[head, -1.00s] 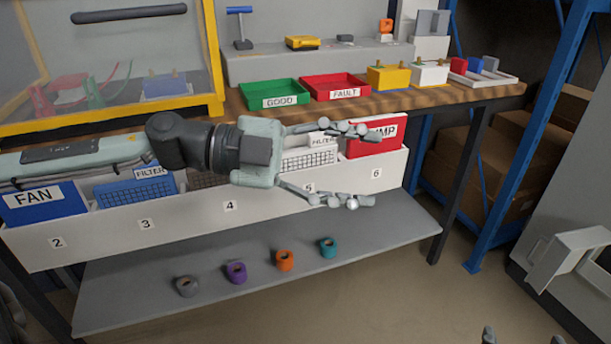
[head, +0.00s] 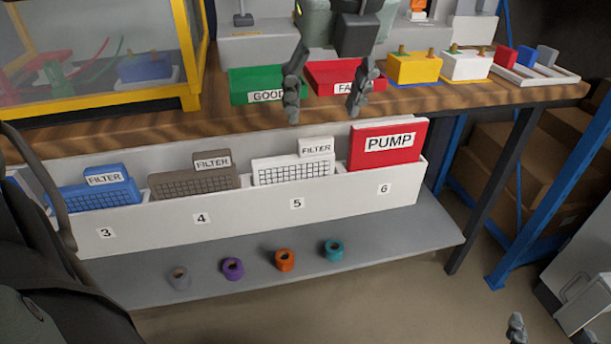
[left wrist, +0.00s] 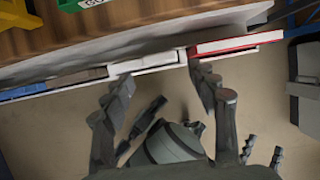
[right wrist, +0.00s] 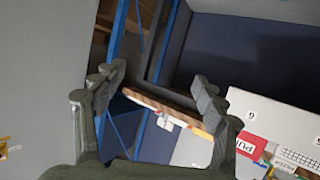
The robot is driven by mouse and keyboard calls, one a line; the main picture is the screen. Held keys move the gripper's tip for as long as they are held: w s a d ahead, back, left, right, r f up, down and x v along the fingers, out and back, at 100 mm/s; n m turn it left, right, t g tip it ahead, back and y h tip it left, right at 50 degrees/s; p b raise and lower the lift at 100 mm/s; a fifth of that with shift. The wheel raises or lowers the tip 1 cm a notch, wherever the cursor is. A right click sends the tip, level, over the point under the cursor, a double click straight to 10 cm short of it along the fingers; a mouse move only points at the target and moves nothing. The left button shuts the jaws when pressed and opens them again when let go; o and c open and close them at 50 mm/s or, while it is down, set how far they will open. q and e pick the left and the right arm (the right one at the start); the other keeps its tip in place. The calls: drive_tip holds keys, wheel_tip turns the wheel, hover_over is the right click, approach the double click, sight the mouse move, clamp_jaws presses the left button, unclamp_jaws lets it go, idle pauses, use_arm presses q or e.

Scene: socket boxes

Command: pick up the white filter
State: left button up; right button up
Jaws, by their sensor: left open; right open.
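The white filter (head: 292,172), a gridded panel with a FILTER tab, stands in slot 5 of the white rack (head: 250,217). A brown filter (head: 193,185) is to its left and a red PUMP box (head: 387,145) to its right. My left gripper (head: 326,106) is open and empty, fingers pointing down, above the filter in the head view, overlapping the GOOD and FAULT trays. In the left wrist view the white filter's top edge (left wrist: 148,63) shows beyond the open fingers (left wrist: 162,82). My right gripper (right wrist: 158,82) is open and empty, away from the rack.
A green GOOD tray (head: 255,82) and a red FAULT tray (head: 330,72) sit on the bench, left of yellow (head: 415,68) and white (head: 466,66) blocks. A blue filter (head: 95,196) is in slot 3. Several colored rings lie on the lower shelf (head: 400,240).

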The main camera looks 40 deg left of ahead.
sight(315, 138)
use_arm(q)
drive_tip(key=x, duration=0.6)
drive_tip(key=shift+a+f, duration=0.1)
drive_tip(key=shift+f, duration=0.1)
use_arm(e)
drive_tip(key=shift+s+d+f+g+h, duration=0.35)
drive_tip(key=shift+d+f, duration=0.2)
drive_tip(key=shift+f, duration=0.2)
use_arm(q)
drive_tip(key=shift+c, duration=0.3)
drive_tip(key=c, duration=0.8)
drive_tip(key=shift+r, duration=0.15)
